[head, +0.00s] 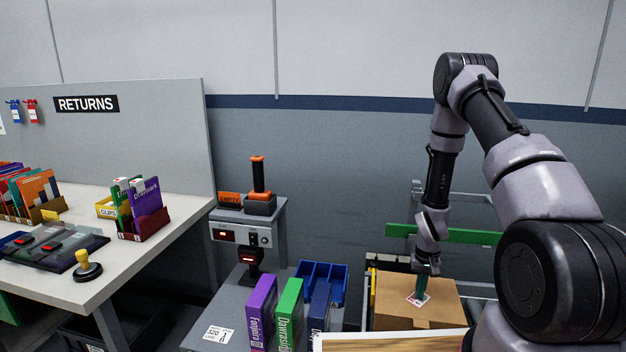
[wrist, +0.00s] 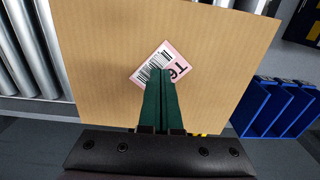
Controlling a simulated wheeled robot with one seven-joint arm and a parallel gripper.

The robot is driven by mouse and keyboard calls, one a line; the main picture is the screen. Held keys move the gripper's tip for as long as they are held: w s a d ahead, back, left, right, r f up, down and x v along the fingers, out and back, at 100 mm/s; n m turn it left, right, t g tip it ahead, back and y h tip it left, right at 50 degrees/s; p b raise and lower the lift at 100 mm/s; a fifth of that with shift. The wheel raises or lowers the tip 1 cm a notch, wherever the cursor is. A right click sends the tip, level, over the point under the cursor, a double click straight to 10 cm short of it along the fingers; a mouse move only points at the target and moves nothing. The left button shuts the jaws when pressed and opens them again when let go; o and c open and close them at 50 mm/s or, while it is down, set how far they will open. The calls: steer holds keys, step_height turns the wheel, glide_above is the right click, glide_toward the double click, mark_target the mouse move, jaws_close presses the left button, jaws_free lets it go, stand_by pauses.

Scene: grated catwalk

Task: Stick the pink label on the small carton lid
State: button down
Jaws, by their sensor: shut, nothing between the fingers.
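The small carton (head: 390,300) is a brown cardboard box standing at the lower right in the head view. Its lid (wrist: 100,60) fills much of the wrist view. The pink label (head: 411,300), with a barcode and large print, lies on the lid and looks flat; it also shows in the wrist view (wrist: 153,66). My gripper (head: 421,291) has dark green fingers that are shut together with nothing between them. In the wrist view the fingertips (wrist: 161,74) overlap the label's near part and hide some of it. I cannot tell whether they touch it.
Rollers (wrist: 35,50) run beside the carton. A blue divided tray (head: 322,279) and upright purple (head: 262,312) and green (head: 290,312) books stand left of it. A scanner stand (head: 250,240) is behind them. A returns desk (head: 120,260) is at the far left.

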steer(key=shift+r, duration=0.1)
stand_by(0.3)
steer(key=shift+r, duration=3.4)
steer(key=a+r+m+t, duration=0.1)
steer(key=a+r+t, duration=0.2)
steer(key=r, duration=2.6)
steer(key=s+a+r+t+y, duration=0.1)
steer(key=s+a+r+t, duration=0.1)
steer(key=s+r, duration=0.7)
steer(key=s+a+r+t+y, duration=0.1)
steer(key=s+a+r+t, duration=0.1)
steer(key=s+r, duration=0.8)
steer(key=shift+s+a+m, duration=0.4)
steer(key=shift+s, duration=0.05)
